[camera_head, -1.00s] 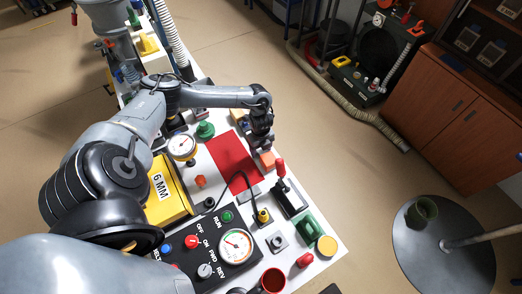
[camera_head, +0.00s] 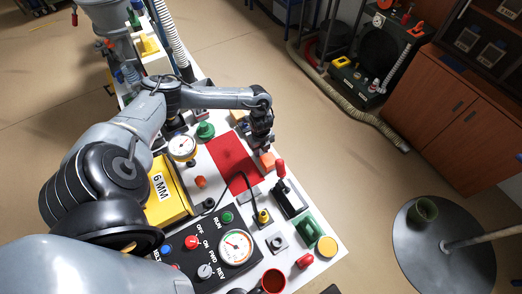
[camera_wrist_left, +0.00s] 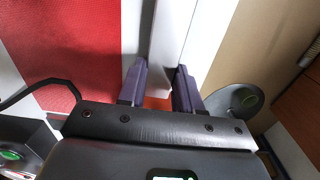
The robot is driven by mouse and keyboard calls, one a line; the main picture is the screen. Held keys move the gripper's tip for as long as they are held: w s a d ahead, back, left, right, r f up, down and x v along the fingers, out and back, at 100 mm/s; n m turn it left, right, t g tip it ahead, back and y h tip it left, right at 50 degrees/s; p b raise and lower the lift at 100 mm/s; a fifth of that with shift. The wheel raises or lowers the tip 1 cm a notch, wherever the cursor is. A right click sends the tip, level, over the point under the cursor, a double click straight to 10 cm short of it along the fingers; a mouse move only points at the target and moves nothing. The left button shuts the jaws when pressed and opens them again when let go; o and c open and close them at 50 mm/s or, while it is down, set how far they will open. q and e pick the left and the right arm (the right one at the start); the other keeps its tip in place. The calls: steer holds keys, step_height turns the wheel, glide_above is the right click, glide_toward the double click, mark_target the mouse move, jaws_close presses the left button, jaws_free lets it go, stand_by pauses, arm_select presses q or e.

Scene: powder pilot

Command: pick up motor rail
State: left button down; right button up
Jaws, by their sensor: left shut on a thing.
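The motor rail appears to be the pale grey bar (camera_wrist_left: 174,35) in the left wrist view, running away from the fingers toward the top of the picture. My left gripper (camera_wrist_left: 161,67) has its two dark fingers on either side of the bar's near end and is shut on it. In the head view my left gripper (camera_head: 262,145) is low over the far right edge of the white table, beside the red mat (camera_head: 235,168). The rail is too small and covered to make out there. My right gripper is not in view.
An orange block (camera_head: 267,160) sits close to the left gripper. A red-handled lever (camera_head: 281,170), green-capped part (camera_head: 205,130), dial gauge (camera_head: 182,147) and black control panel (camera_head: 213,245) crowd the table. Open floor lies to the right, with a round grey stand (camera_head: 440,262).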

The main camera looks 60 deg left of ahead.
arm_select(q)
step_height(320, 180, up, 10)
stand_by(0.6)
stand_by(0.6)
stand_by(0.4)
